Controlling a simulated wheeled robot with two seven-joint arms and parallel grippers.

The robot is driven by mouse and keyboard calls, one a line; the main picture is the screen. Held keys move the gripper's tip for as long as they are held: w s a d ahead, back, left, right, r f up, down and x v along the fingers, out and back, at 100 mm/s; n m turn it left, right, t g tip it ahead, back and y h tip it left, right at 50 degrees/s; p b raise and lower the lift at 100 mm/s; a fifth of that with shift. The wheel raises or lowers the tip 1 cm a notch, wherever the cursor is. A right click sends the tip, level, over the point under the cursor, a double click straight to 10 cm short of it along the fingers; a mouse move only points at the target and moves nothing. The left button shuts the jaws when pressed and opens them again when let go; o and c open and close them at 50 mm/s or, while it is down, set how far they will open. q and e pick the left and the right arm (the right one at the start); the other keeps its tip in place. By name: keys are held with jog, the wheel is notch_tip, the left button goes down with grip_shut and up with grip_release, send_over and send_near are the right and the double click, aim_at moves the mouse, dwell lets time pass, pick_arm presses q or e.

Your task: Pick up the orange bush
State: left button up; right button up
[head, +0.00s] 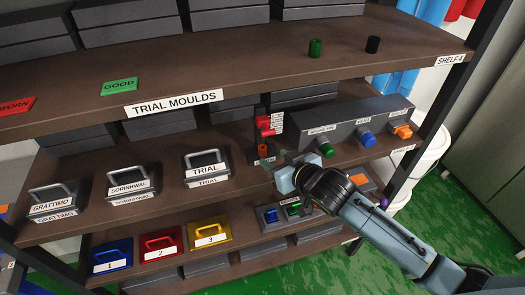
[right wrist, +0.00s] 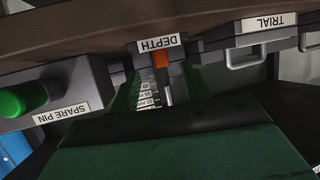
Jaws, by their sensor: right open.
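A small orange bush (head: 263,150) stands by the depth gauge on the middle shelf, below red blocks. In the right wrist view, an orange piece (right wrist: 161,60) sits around a thin grey rod beside the DEPTH label, between the two fingers. My right gripper (head: 278,168) is open, just in front of and to the right of it; I see no contact. Another orange piece (head: 401,132) sits at the right end of the grey block. My left gripper is not in view.
The long grey block (head: 345,122) carries a green knob (head: 325,149) and a blue knob (head: 367,139), close to my right gripper. The TRIAL mould (head: 206,168) stands to the left. The shelf above (head: 250,62) overhangs the back of this area.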

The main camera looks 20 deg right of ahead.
aim_at(265, 153)
jog(key=shift+x, duration=2.6)
jog(key=shift+c, duration=0.2)
grip_shut()
